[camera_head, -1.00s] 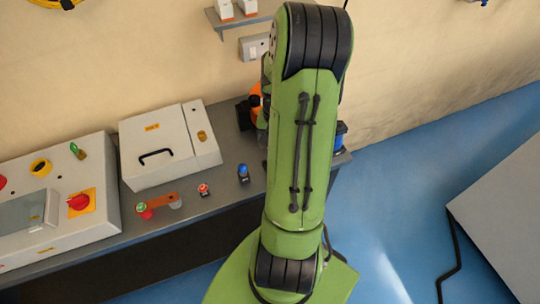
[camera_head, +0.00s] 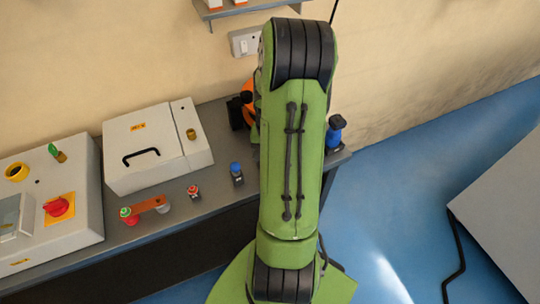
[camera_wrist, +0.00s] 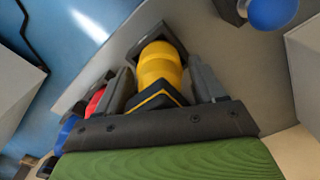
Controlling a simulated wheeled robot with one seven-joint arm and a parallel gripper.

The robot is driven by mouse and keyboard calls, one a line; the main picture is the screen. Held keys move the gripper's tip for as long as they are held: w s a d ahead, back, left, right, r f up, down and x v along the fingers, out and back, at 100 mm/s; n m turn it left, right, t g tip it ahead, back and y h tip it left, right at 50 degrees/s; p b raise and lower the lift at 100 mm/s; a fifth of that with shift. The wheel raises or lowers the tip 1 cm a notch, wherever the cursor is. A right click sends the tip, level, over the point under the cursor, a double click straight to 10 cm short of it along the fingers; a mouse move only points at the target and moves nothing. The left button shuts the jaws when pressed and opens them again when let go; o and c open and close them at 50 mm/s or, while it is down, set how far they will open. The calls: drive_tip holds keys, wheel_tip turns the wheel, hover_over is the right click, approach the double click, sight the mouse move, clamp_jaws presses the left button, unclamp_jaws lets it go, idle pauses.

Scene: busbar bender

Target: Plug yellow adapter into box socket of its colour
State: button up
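The yellow adapter (camera_wrist: 158,67), with a dark, yellow-edged block at its near end, stands at a dark square base (camera_wrist: 168,37) in the wrist view. My gripper (camera_wrist: 164,84) has one finger on each side of it; narrow gaps seem to show beside the adapter, so the fingers look open around it. In the head view my arm hides the gripper and this adapter. A yellow ring-shaped socket (camera_head: 17,172) is on top of the grey control box (camera_head: 75,229) at the far left.
A grey lidded box (camera_head: 125,178) with a black handle stands mid-bench. Red (camera_head: 193,191) and blue (camera_head: 237,171) small parts stand in front of it. A larger blue part (camera_head: 335,131) is right of my arm. Red (camera_wrist: 95,102) and blue (camera_wrist: 272,12) parts flank the adapter in the wrist view.

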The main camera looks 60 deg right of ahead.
drive_tip(key=c, duration=0.8)
drive_tip(key=shift+r+p, duration=1.35)
drive_tip(key=shift+r, duration=0.35)
drive_tip(key=shift+c, duration=0.2)
wheel_tip(320, 180, up, 5)
drive_tip(key=p, duration=0.4)
drive_tip(key=shift+r, duration=0.1)
